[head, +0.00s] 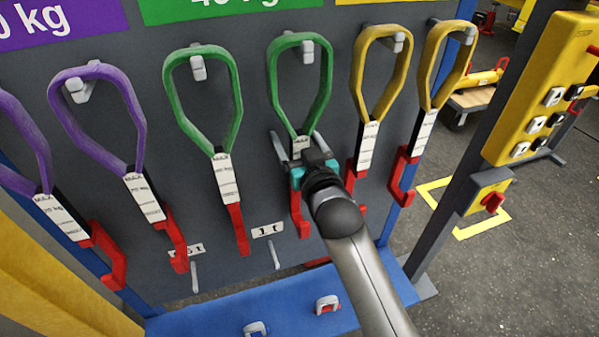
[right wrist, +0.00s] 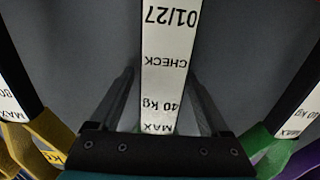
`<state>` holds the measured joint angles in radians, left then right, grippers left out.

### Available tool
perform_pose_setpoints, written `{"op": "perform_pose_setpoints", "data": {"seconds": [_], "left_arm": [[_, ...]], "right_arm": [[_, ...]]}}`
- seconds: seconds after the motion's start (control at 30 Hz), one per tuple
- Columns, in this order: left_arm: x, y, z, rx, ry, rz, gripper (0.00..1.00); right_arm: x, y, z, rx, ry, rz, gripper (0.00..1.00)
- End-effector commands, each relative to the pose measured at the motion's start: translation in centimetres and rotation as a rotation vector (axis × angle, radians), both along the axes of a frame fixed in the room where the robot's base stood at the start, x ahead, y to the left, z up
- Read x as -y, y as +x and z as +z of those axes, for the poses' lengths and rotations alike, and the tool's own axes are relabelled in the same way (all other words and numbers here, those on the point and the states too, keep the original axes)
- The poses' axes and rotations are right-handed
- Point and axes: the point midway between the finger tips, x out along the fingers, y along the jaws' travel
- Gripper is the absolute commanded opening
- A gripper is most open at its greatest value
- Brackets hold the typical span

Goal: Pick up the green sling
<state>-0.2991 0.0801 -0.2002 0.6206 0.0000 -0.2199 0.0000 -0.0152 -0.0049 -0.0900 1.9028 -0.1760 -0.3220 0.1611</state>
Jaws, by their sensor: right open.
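Two green slings hang on the grey board in the head view: one left (head: 234,112) and one right (head: 273,72). Each has a loop over a peg, a white tag and a red hook at the bottom. My right gripper (head: 298,142) is open at the right green sling, with its fingers on either side of the white tag. The right wrist view shows this tag (right wrist: 165,60), reading 40 kg, between the open fingers (right wrist: 162,88), with gaps on both sides. The gripper partly hides the tag in the head view. My left gripper is not in view.
Purple slings (head: 128,105) hang at the left and yellow slings (head: 357,72) close by at the right. A blue ledge (head: 215,318) with shackles runs below. A yellow control box (head: 530,95) on a post stands at the right.

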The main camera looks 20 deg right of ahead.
Motion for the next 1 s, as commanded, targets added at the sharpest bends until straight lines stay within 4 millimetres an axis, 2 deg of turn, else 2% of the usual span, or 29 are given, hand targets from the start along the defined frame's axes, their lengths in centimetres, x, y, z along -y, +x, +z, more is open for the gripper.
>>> {"op": "perform_pose_setpoints", "data": {"seconds": [0.1, 0.8, 1.0], "left_arm": [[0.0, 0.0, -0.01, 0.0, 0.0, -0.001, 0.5], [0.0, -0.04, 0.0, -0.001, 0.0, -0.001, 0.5], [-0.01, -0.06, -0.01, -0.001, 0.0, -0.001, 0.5]], "right_arm": [[-0.01, -0.02, 0.0, 0.0, 0.0, 0.0, 0.78], [-0.02, -0.04, 0.0, 0.0, 0.0, 0.0, 0.0], [-0.02, -0.04, 0.0, 0.0, 0.0, 0.0, 0.0]]}}
